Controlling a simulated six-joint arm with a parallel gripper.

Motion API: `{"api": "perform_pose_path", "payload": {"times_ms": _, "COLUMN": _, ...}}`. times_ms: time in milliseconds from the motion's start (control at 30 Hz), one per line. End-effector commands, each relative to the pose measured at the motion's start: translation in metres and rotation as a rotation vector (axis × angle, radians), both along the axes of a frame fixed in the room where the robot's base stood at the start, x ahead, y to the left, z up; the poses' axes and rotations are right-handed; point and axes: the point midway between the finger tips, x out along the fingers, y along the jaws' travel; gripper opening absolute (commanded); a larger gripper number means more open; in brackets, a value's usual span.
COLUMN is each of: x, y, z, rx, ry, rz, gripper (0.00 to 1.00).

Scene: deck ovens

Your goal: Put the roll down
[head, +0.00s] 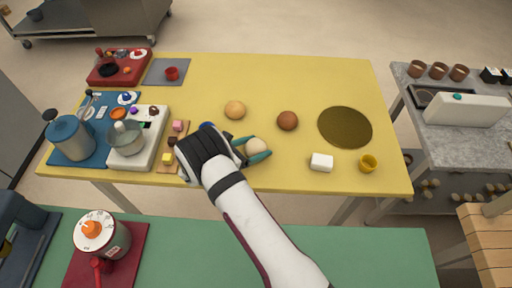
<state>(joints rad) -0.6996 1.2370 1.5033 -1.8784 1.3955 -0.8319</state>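My gripper (258,150) reaches over the yellow table (330,80) from the front. Its teal fingers lie on both sides of a pale, round roll (256,146) and appear shut on it. I cannot tell whether this roll touches the table or hangs just above it. A tan roll (235,110) lies behind the gripper, and a darker brown roll (287,120) lies to its right; both are apart from the fingers.
A dark round mat (345,127) lies bare at the right. A white block (321,162) and a yellow cup (368,163) stand near the front edge. A blue tray (72,152), white tray (155,118) and red tray (104,80) crowd the left.

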Motion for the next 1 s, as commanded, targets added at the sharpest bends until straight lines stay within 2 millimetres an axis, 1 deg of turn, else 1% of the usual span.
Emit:
{"api": "perform_pose_path", "payload": {"times_ms": 33, "x": 0.000, "y": 0.000, "z": 0.000, "rx": 0.000, "ry": 0.000, "rz": 0.000, "gripper": 0.48}}
{"api": "perform_pose_path", "payload": {"times_ms": 133, "x": 0.000, "y": 0.000, "z": 0.000, "rx": 0.000, "ry": 0.000, "rz": 0.000, "gripper": 0.30}}
{"api": "perform_pose_path", "payload": {"times_ms": 167, "x": 0.000, "y": 0.000, "z": 0.000, "rx": 0.000, "ry": 0.000, "rz": 0.000, "gripper": 0.27}}
{"api": "perform_pose_path", "payload": {"times_ms": 200, "x": 0.000, "y": 0.000, "z": 0.000, "rx": 0.000, "ry": 0.000, "rz": 0.000, "gripper": 0.18}}
{"api": "perform_pose_path", "payload": {"times_ms": 367, "x": 0.000, "y": 0.000, "z": 0.001, "rx": 0.000, "ry": 0.000, "rz": 0.000, "gripper": 0.18}}
{"api": "perform_pose_path", "payload": {"times_ms": 467, "x": 0.000, "y": 0.000, "z": 0.005, "rx": 0.001, "ry": -0.001, "rz": -0.001, "gripper": 0.18}}
{"api": "perform_pose_path", "payload": {"times_ms": 567, "x": 0.000, "y": 0.000, "z": 0.017, "rx": 0.001, "ry": -0.001, "rz": -0.001, "gripper": 0.18}}
{"api": "perform_pose_path", "payload": {"times_ms": 700, "x": 0.000, "y": -0.001, "z": 0.045, "rx": 0.002, "ry": -0.004, "rz": -0.001, "gripper": 0.18}}
{"api": "perform_pose_path", "payload": {"times_ms": 767, "x": -0.004, "y": -0.016, "z": 0.051, "rx": -0.001, "ry": -0.001, "rz": -0.003, "gripper": 0.18}}
{"api": "perform_pose_path", "payload": {"times_ms": 1000, "x": -0.021, "y": -0.072, "z": 0.085, "rx": 0.000, "ry": 0.000, "rz": -0.003, "gripper": 0.18}}
